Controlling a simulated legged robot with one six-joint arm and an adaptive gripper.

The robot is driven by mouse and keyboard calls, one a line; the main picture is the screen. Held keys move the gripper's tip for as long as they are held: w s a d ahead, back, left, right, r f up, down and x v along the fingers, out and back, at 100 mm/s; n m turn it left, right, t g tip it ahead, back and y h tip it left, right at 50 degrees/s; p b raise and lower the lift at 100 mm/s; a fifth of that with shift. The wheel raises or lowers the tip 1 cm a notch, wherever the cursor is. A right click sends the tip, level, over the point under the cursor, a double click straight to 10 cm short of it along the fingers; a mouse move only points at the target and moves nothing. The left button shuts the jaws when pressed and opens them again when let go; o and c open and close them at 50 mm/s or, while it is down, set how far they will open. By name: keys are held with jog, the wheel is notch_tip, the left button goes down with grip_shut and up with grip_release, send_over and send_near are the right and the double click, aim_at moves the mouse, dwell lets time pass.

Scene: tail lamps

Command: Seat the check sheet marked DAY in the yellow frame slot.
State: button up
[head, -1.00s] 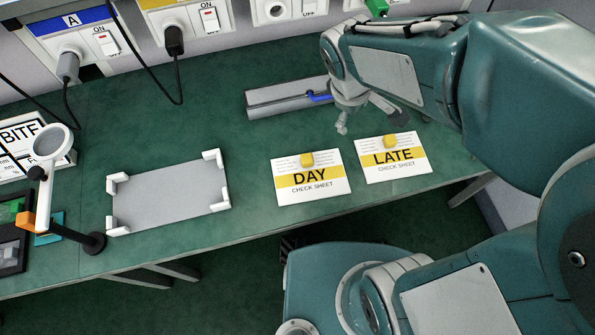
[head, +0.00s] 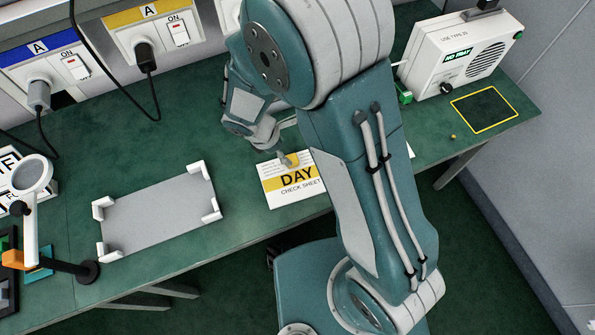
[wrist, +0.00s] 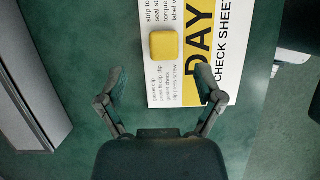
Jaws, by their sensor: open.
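The DAY check sheet (head: 292,190), white with a yellow band and a yellow block on it, lies flat on the green bench in the head view. In the wrist view the sheet (wrist: 237,50) lies ahead of my gripper (wrist: 162,84), with its yellow block (wrist: 166,43) beyond the fingertips. My gripper is open and empty, its fingers spread over the sheet's near edge. In the head view my gripper (head: 286,160) is at the sheet's top edge by the block. A yellow-outlined dark rectangle (head: 485,108) is on the bench at right; no other yellow frame shows clearly.
A grey plate (head: 160,212) with white corner clips lies to the left. A magnifier on a stand (head: 32,178) is at far left. My arm hides most of the bench's middle right.

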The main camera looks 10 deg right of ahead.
aim_at(290, 158)
jog(key=shift+d+f, duration=0.1)
jog(key=shift+f, duration=0.6)
jog(key=x, duration=0.3)
jog(key=shift+s+d+f, duration=0.1)
jog(key=shift+d+f, duration=0.05)
jog(key=shift+f, duration=0.05)
jog(key=shift+d+f, duration=0.2)
jog(key=shift+d, duration=0.15)
jog(key=shift+a, duration=0.2)
grip_shut()
